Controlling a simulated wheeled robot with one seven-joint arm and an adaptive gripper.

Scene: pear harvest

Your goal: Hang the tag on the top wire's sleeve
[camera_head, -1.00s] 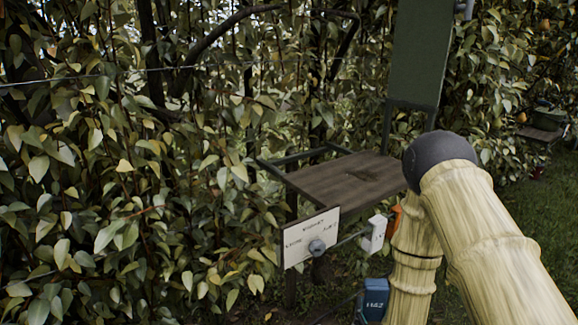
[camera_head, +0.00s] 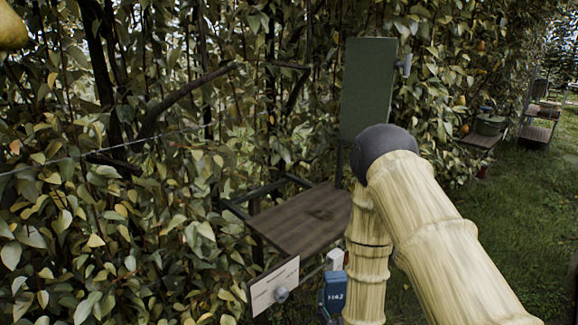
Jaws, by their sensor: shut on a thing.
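A thin wire (camera_head: 100,154) crosses the foliage at the left, sloping up to the right. I cannot make out a sleeve on it.
A brown wooden shelf (camera_head: 300,222) stands left of my arm, under a green panel (camera_head: 367,88). A white sign (camera_head: 274,283) with a grey knob is in front. Dense foliage fills the left; grass (camera_head: 500,220) is open at right.

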